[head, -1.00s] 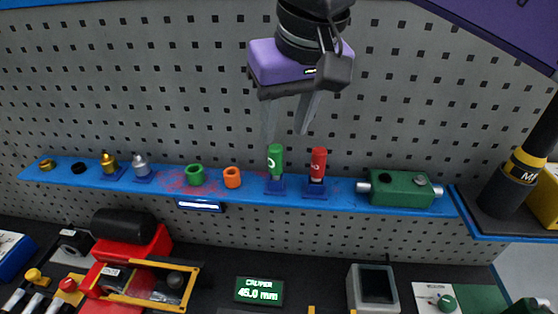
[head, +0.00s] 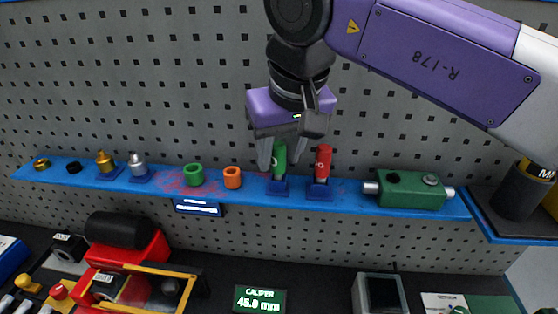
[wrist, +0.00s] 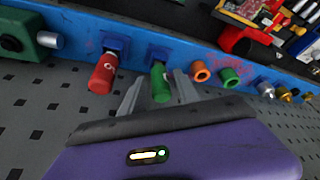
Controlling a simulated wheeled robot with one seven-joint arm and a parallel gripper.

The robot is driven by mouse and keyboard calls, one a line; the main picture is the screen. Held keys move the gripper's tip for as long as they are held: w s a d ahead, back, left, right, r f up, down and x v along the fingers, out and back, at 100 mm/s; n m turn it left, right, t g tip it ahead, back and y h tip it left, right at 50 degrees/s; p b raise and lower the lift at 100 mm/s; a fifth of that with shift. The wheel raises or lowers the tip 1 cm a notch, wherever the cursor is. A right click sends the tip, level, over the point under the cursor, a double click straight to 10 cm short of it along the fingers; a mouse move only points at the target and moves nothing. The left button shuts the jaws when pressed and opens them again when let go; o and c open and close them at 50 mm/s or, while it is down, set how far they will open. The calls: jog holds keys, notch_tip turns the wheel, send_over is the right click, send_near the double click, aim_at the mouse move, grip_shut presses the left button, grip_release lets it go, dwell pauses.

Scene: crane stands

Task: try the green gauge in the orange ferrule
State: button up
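The green gauge (head: 280,157) stands upright in a blue holder on the blue shelf. It also shows in the wrist view (wrist: 160,84). My gripper (head: 279,160) is above the shelf with its fingers pointing down, one on each side of the green gauge. In the wrist view the fingers (wrist: 157,92) are apart, with the gauge between them; I cannot tell whether they touch it. The orange ferrule (head: 232,177) sits on the shelf just left of the green gauge and also shows in the wrist view (wrist: 199,72). Its opening is visible.
The red gauge (head: 322,162) stands in its holder close to the right of my gripper. A green ferrule (head: 193,175) is left of the orange one. A green block device (head: 408,189) sits farther right. A pegboard (head: 150,100) rises behind the shelf.

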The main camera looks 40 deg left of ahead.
grip_shut()
jog(key=shift+r, duration=0.15)
jog(key=shift+r+p, duration=2.15)
jog(key=shift+r, duration=0.45)
